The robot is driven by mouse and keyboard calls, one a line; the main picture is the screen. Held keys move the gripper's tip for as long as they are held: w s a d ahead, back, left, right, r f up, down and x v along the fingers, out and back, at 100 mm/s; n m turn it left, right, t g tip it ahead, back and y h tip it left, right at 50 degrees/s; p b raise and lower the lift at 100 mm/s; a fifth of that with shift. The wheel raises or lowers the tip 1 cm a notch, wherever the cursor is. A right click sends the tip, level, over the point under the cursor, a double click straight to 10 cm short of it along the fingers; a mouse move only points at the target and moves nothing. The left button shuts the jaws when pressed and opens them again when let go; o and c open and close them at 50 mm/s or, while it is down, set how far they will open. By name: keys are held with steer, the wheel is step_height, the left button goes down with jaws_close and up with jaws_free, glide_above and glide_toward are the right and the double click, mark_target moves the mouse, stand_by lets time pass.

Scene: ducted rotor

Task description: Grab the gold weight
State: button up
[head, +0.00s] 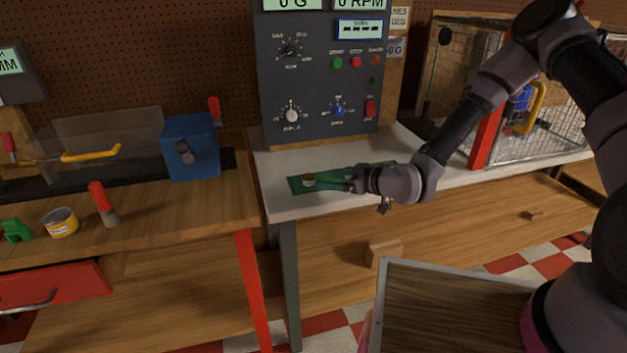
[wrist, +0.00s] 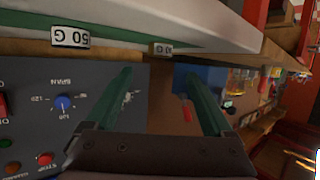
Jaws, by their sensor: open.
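A small brown-gold piece with a pale top (head: 308,180), which looks like the gold weight, sits on the green mat (head: 296,189) on the pale bench. My gripper (head: 326,183) reaches in low over the mat from the right, its teal fingers pointing toward the piece. In the wrist view, which is upside down, the two fingers of my gripper (wrist: 160,85) are spread with nothing between them. A small brown block with a pale label (wrist: 162,49) shows beyond the fingertips. I cannot tell whether it is the same piece. A "50 G" label (wrist: 70,36) is left of it.
The dark control panel (head: 320,90) stands behind the mat. A mesh cage (head: 545,110) with a red post is on the right of the bench. A blue vise-like box (head: 191,147), a tin (head: 60,222) and red-handled tools are on the left wooden bench.

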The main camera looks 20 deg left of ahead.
mark_target(312, 178)
steer(key=x, duration=0.8)
steer(key=shift+w+f, duration=0.1)
steer(key=shift+f, duration=0.2)
jaws_close()
